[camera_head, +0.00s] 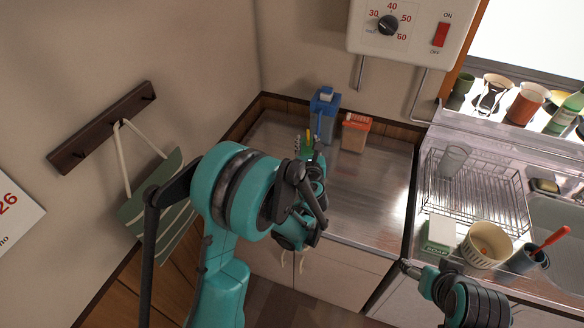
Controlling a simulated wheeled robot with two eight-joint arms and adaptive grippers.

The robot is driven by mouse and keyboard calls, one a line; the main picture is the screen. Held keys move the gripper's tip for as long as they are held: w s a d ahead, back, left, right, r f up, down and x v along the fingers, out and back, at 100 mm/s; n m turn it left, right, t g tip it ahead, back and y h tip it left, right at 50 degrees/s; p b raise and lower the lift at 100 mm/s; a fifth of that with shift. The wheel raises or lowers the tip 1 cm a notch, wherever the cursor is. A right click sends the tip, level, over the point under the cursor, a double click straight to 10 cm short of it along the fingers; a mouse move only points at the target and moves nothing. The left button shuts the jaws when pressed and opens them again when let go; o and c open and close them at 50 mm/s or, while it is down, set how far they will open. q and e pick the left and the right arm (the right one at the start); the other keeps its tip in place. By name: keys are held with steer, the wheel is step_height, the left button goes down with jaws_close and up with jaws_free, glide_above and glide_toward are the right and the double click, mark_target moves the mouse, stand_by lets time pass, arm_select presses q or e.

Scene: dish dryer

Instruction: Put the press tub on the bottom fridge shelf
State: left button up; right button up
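I cannot tell which, if either, is the press tub. My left gripper (313,178) is over the counter's left part, nearer to me than both containers. My own arm partly hides it. Its finger opening and anything in it cannot be made out.
Thin upright items with yellow and green parts (309,139) show behind my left gripper. A wire dish rack (470,188), soap box (439,232), cream basket (486,243) and cup with a red-handled tool (528,258) are at right. The counter's right half (375,195) is clear.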

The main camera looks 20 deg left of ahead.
mark_target(308, 130)
arm_select(q)
steer(key=x, duration=0.2)
steer(key=b+x, duration=0.1)
steer(key=x, duration=0.1)
steer(key=b+x, duration=0.1)
steer(key=x, duration=0.1)
steer(key=shift+w+d+f, duration=0.1)
steer(key=shift+w+f, duration=0.1)
steer(key=shift+w, duration=0.7)
steer(key=shift+r, duration=0.1)
jaws_close()
